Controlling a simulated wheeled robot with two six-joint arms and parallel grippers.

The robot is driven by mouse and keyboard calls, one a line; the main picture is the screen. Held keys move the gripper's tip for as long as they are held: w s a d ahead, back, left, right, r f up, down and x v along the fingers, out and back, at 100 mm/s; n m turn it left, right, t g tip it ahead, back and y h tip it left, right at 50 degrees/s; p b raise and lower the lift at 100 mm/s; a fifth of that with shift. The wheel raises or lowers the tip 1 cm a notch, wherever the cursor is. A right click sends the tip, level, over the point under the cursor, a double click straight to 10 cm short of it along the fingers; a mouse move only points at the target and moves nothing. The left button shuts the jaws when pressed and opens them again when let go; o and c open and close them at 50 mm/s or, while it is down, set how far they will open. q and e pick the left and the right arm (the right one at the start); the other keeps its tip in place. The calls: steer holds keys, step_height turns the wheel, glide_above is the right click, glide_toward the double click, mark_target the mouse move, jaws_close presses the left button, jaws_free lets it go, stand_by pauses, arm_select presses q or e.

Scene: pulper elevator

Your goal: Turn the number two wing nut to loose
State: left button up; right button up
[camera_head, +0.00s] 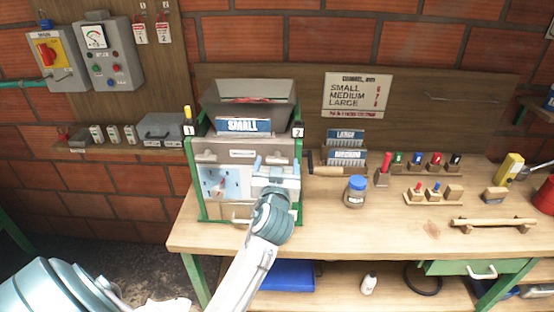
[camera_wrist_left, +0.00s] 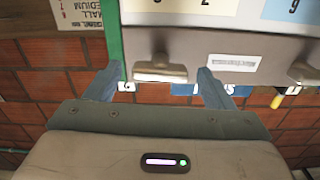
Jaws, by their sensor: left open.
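The number two wing nut (camera_wrist_left: 160,72) is a beige bar on the upper front of the grey machine (camera_head: 245,145). It lies level across the picture in the left wrist view, between my two fingers with a gap on each side. In the head view my gripper covers it. The number 2 tag (camera_head: 298,130) is above it at the machine's right post. My left gripper (camera_head: 276,166) is open in front of the machine; its fingers (camera_wrist_left: 156,84) also show in the wrist view. The other wing nut (camera_head: 206,157) sits at the left, also level. My right gripper is out of view.
A blue-lidded jar (camera_head: 356,191) stands on the bench (camera_head: 390,235). The hopper (camera_head: 250,95) with a SMALL sign (camera_head: 243,126) is above. The bench front is mostly clear.

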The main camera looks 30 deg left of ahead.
arm_select(q)
steer(key=shift+w+a, duration=0.2)
steer(key=shift+w, duration=0.1)
steer(key=c, duration=1)
steer(key=shift+f+n+b, duration=0.15)
steer(key=shift+n+b, duration=0.15)
steer(key=shift+b, duration=0.45)
steer(key=o, duration=1)
